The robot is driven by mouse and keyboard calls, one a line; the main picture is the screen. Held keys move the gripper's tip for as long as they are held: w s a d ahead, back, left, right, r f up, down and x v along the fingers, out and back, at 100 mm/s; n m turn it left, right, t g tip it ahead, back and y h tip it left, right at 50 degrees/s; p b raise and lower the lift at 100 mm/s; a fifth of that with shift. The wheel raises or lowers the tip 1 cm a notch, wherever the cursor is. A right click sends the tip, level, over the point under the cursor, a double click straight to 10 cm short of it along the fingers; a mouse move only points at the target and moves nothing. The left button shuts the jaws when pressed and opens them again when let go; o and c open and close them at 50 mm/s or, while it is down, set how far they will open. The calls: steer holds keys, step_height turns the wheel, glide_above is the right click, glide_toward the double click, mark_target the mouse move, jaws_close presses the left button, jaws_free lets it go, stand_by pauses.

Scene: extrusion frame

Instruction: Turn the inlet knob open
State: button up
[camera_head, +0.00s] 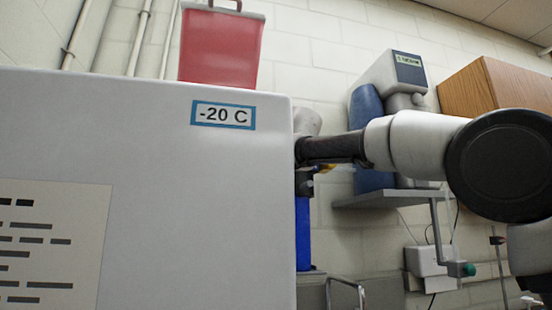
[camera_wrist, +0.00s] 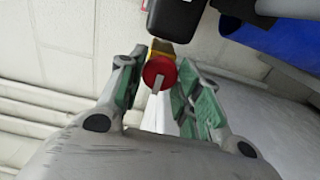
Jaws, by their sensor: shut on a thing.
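In the wrist view, a red round knob (camera_wrist: 159,71) with a pale pointer bar sits in front of a small yellow body (camera_wrist: 161,47). I take this to be the inlet knob. The pale bar points down in the picture, tilted slightly. My gripper (camera_wrist: 160,66) has green-padded fingers on both sides of the knob and is shut on it. The exact contact at the pads is hard to make out. In the head view, my arm reaches in from the right to the edge of the white cabinet (camera_head: 200,190), and the knob cannot be made out there.
A black block (camera_wrist: 172,18) is just above the knob in the wrist view, with a blue object (camera_wrist: 275,40) at upper right. In the head view, a red container (camera_head: 220,48) stands behind the cabinet. A grey shelf (camera_head: 380,199) and wooden cupboard (camera_head: 500,85) are at right.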

steer(key=shift+f, duration=0.1)
stand_by(0.4)
steer(key=o, duration=1)
steer(key=shift+o, duration=0.2)
steer(key=v, duration=1.2)
